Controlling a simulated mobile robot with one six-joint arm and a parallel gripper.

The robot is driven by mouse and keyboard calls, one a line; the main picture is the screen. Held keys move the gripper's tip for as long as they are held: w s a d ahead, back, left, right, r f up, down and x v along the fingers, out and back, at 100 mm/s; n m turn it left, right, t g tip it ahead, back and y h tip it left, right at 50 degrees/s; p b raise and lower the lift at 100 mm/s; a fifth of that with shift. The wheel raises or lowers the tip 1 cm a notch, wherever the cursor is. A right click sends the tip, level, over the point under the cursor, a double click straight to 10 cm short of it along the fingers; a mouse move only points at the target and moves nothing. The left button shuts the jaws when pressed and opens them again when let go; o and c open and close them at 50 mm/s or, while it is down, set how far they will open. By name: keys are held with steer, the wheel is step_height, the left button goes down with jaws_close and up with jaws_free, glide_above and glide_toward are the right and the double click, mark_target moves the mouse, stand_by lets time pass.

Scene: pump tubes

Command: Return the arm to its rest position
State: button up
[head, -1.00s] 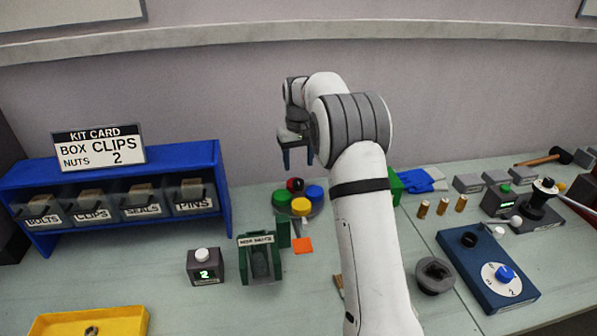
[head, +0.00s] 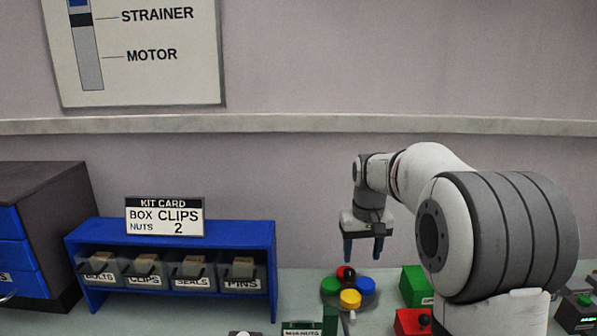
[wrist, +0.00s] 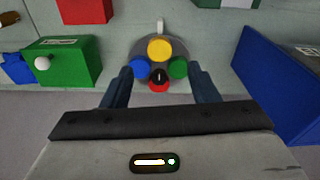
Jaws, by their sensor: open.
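My gripper (head: 363,248) hangs from my white and grey arm in the head view, fingers pointing down, above the bench near the wall. Its two dark blue fingers are apart with nothing between them. In the wrist view the open gripper (wrist: 160,88) has its fingertips on either side of a round holder with yellow, blue, green and red knobs (wrist: 160,50). The same coloured knobs (head: 348,289) sit on the bench below the gripper in the head view, with a gap between them and the fingers.
A blue rack (head: 255,235) with labelled bins and a kit card (head: 165,216) stands at left. A dark cabinet with blue drawers (head: 22,240) is beyond it. A green box (head: 413,285) and a red box (head: 412,321) are right of the knobs. A wall poster (head: 150,60) hangs above.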

steer(key=s+f+m+t, duration=0.1)
steer(key=s+f, duration=0.2)
steer(key=s, duration=2.5)
steer(key=shift+a+t, duration=0.2)
steer(key=shift+t, duration=0.2)
